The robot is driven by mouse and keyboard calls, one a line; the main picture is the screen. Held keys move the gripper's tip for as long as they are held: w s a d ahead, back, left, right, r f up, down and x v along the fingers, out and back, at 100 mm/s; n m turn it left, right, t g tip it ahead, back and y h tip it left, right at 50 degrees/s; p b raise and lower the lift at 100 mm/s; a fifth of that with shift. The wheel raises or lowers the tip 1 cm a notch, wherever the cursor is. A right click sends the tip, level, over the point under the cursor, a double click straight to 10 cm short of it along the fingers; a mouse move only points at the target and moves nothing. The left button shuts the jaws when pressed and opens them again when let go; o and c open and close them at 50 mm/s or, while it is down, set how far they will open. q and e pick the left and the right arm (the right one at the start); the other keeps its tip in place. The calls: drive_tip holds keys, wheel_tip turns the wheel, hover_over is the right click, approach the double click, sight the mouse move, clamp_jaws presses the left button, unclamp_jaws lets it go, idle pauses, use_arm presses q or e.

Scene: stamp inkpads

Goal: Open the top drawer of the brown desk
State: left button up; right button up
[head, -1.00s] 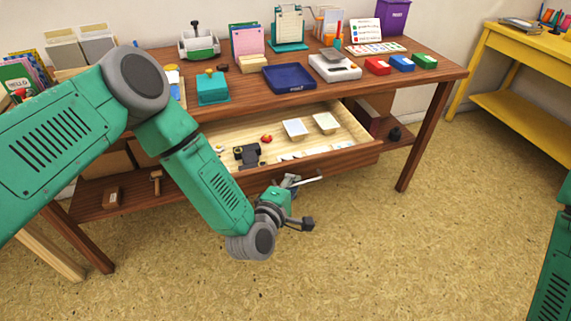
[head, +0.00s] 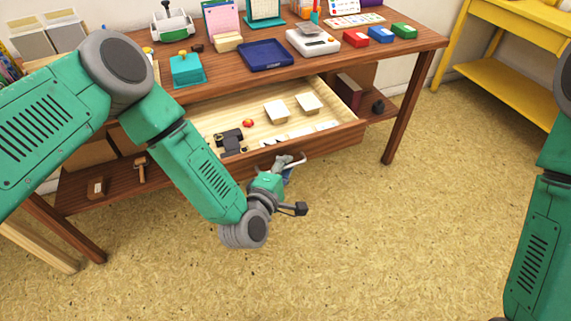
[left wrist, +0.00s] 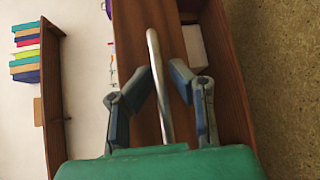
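The brown desk (head: 222,88) stands ahead in the head view. Its top drawer (head: 318,138) is pulled well out, with its pale inside showing. My left gripper (head: 284,166) is at the metal drawer handle (head: 297,160), in front of the drawer. Exact contact at the pads is hard to see. My right arm shows at the right edge of the head view; its gripper is out of view.
The drawer holds white boxes (head: 276,111), a small red item (head: 248,123) and a dark item (head: 229,139). A blue tray (head: 265,54) and several inkpads stand on the desktop. A yellow table (head: 515,90) is at the right. The floor before the desk is clear.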

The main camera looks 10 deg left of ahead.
use_arm(q)
drive_tip(key=v, duration=1.2)
drive_tip(key=s+a+f+m+g+h, duration=0.1)
drive_tip(key=s+a+f+m+g, duration=0.1)
drive_tip(key=s+f+m+g, duration=0.65)
drive_tip(key=s+a+f+m+g+y+p, duration=0.1)
drive_tip(key=s+a+m+g+y, duration=0.3)
drive_tip(key=s+a+m, duration=0.5)
drive_tip(key=s+a+f+g, duration=0.1)
drive_tip(key=s+a+g, duration=0.1)
drive_tip(key=s+a, duration=0.2)
drive_tip(key=shift+a+g, duration=0.35)
drive_tip(key=shift+a, duration=0.3)
use_arm(e)
drive_tip(key=shift+a+r, duration=0.35)
drive_tip(key=shift+r, duration=0.45)
use_arm(q)
drive_tip(key=shift+d, duration=0.1)
